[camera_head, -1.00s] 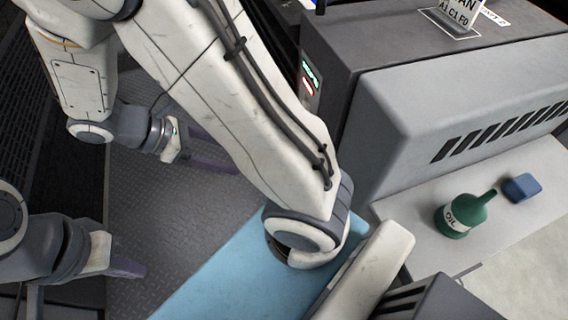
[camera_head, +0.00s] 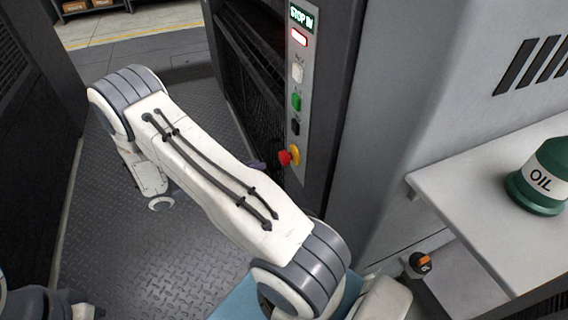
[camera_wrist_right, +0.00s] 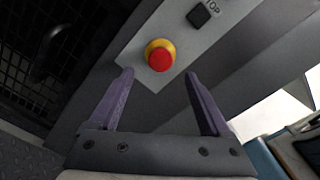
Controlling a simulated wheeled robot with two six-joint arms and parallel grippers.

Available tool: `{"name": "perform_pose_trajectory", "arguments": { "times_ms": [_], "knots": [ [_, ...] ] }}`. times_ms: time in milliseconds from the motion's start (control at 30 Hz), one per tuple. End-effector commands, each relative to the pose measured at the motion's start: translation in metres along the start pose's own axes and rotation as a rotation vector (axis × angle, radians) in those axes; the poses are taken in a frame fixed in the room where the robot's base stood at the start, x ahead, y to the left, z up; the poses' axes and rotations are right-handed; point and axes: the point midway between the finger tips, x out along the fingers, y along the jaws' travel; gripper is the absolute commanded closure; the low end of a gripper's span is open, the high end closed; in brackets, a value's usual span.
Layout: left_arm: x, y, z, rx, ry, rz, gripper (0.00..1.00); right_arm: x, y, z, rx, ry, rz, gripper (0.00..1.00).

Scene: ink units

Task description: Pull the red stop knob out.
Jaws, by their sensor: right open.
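The red stop knob (camera_head: 285,158) sits on a yellow collar (camera_head: 294,155) at the lower end of the machine's control strip. In the right wrist view the red knob (camera_wrist_right: 159,59) faces me, just beyond the fingertips and roughly centred between them. My right gripper (camera_wrist_right: 158,74) is open and empty, its two purple fingers on either side below the knob, apart from it. In the head view my right arm hides most of this gripper; only a bit of purple finger shows left of the knob. Of my left arm only a part shows at the bottom left corner.
Above the knob on the strip are a black button (camera_head: 295,127), a green button (camera_head: 296,101), a white switch (camera_head: 297,71) and a lit display (camera_head: 301,18).

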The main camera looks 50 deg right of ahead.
Motion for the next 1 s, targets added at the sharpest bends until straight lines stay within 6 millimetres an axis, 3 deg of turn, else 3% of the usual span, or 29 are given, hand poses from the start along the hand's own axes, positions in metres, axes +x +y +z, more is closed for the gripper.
{"name": "perform_pose_trajectory", "arguments": {
  "times_ms": [400,600,867,933,1000],
  "knots": [
    [0.026,-0.002,0.001,0.000,0.000,0.000,1.00,0.074,0.000,-0.002,0.003,0.006,-0.003,0.19],
    [0.030,-0.002,0.002,0.000,0.000,0.000,1.00,0.089,0.000,-0.001,0.003,0.004,0.000,0.19],
    [0.029,-0.002,0.002,0.000,0.000,0.000,1.00,0.090,-0.001,0.000,0.003,0.003,0.001,0.19],
    [0.029,-0.002,0.002,0.000,0.000,0.000,1.00,0.090,-0.001,-0.001,0.003,0.003,0.001,0.38],
    [0.029,-0.002,0.002,0.000,0.000,0.000,1.00,0.090,-0.001,-0.001,0.003,0.003,0.001,0.65]
  ]
}}
